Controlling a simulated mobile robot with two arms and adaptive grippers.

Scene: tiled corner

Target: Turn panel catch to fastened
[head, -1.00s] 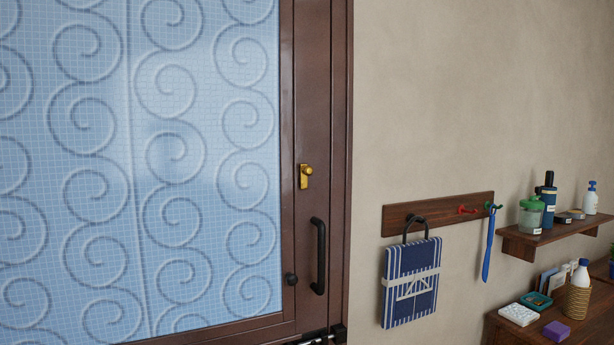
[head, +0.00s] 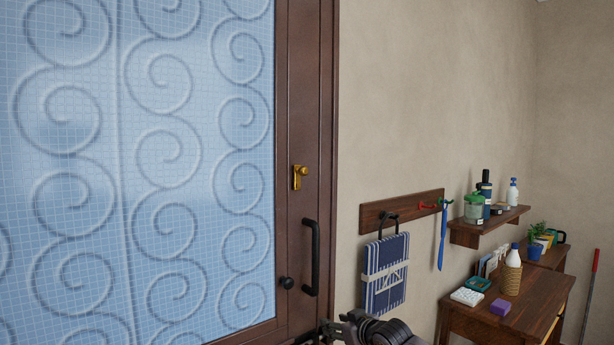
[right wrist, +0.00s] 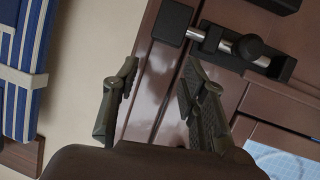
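The brass catch (head: 299,175) sits on the brown door frame, above the black pull handle, in the head view. Its small knob is at the top of an upright plate and sticks out to the right. My right gripper (head: 352,326) is at the bottom edge of the head view, well below and to the right of the catch. In the right wrist view my right gripper (right wrist: 160,76) has its fingers apart with nothing between them. It faces the brown frame near a metal sliding bolt (right wrist: 226,46). The left gripper is not in view.
A striped cloth (head: 385,275) hangs on a hook rail (head: 374,214) to the right. A shelf (head: 490,228) and a wooden table (head: 490,322) stand further right.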

